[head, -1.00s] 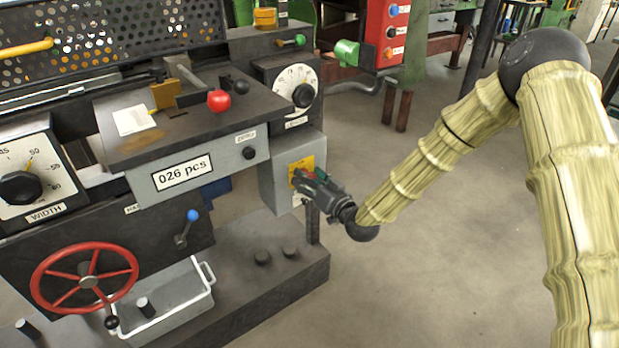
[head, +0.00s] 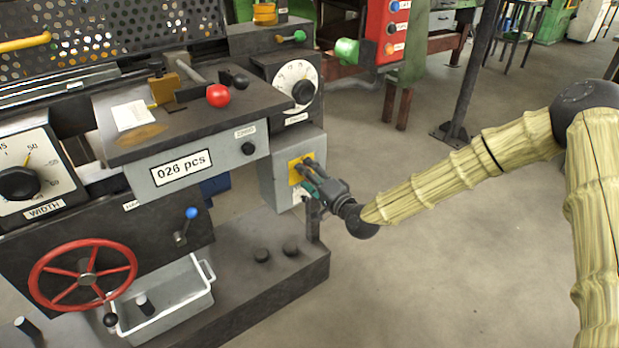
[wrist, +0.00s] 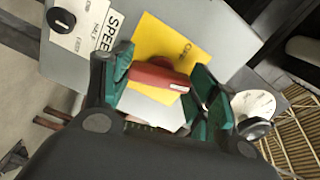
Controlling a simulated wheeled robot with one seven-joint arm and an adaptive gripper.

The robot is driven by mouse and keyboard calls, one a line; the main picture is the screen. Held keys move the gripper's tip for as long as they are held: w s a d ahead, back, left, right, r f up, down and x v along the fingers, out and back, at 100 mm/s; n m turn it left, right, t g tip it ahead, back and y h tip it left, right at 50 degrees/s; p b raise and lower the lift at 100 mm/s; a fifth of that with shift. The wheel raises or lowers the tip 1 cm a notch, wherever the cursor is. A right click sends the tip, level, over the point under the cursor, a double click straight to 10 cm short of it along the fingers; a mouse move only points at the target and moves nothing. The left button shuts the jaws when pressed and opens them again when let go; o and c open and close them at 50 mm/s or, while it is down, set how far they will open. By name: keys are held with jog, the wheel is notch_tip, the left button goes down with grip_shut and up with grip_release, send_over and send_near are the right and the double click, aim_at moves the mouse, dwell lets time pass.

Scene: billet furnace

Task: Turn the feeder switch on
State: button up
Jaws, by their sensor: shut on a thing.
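The feeder switch shows in the wrist view as a red handle (wrist: 158,78) on a yellow plate (wrist: 180,42), fixed to a grey box (head: 270,180). In the head view the yellow plate (head: 296,166) is partly behind my gripper (head: 308,180). In the wrist view my gripper (wrist: 160,82) has its green-padded fingers on either side of the red handle, shut on it. The handle lies nearly crosswise between the fingers. The lettering on the plate is too small to read surely.
A SPEED label (wrist: 108,30) and black knob (wrist: 61,20) sit beside the plate in the wrist view. A dial (head: 296,86) is above the grey box. A red button panel (head: 388,30) stands behind. The floor at right (head: 440,260) is clear.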

jog(key=shift+w+d+m+b, duration=0.1)
jog(key=shift+m+b, duration=0.3)
jog(key=shift+m, duration=1)
jog(key=o, duration=1)
jog(key=v, duration=1.2)
